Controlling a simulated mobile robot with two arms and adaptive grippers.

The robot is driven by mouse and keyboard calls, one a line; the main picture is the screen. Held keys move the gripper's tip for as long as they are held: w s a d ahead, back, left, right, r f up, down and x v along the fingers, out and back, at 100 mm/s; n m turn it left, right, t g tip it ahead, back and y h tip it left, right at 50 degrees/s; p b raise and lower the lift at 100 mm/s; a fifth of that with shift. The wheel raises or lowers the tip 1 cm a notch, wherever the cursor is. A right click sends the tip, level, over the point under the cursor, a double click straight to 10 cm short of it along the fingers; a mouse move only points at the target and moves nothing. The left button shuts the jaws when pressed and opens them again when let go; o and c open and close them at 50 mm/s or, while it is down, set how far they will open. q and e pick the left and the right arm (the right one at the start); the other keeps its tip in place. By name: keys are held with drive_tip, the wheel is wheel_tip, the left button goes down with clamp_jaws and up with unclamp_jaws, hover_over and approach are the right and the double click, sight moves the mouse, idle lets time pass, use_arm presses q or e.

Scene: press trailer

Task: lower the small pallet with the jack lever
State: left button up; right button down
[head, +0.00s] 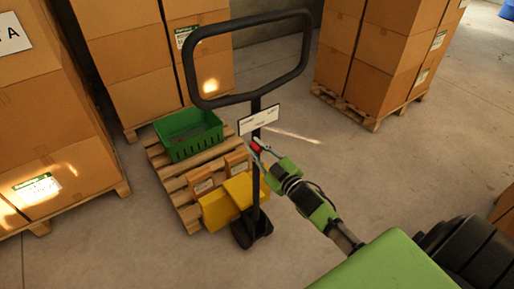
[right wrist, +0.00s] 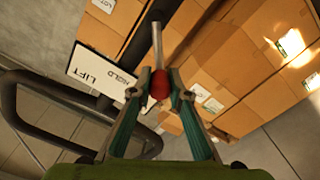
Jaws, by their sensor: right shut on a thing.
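The jack lever is a metal rod (right wrist: 157,45) with a red knob, seen in the right wrist view. My right gripper (head: 258,147) is shut on the red knob (right wrist: 159,84), its two fingers on either side. A white label (right wrist: 103,74) reading LIFT and HOLD is beside the lever. The pallet jack has a black loop handle (head: 187,62) and a yellow body (head: 220,211). The small pallet (head: 176,187) is by the jack's yellow body and carries a green crate (head: 190,146) and small brown boxes (head: 201,185). Its height above the floor is hard to tell. My left gripper is not in view.
Tall carton stacks stand on pallets at the left (head: 50,130), behind the small pallet (head: 128,75) and at the back right (head: 385,60). Bare concrete floor (head: 330,165) is clear to the right of the jack.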

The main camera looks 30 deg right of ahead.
drive_tip(key=c, duration=1.9)
unclamp_jaws()
drive_tip(key=shift+s, duration=0.1)
drive_tip(key=s, duration=1.1)
drive_tip(key=shift+s+d, duration=0.4)
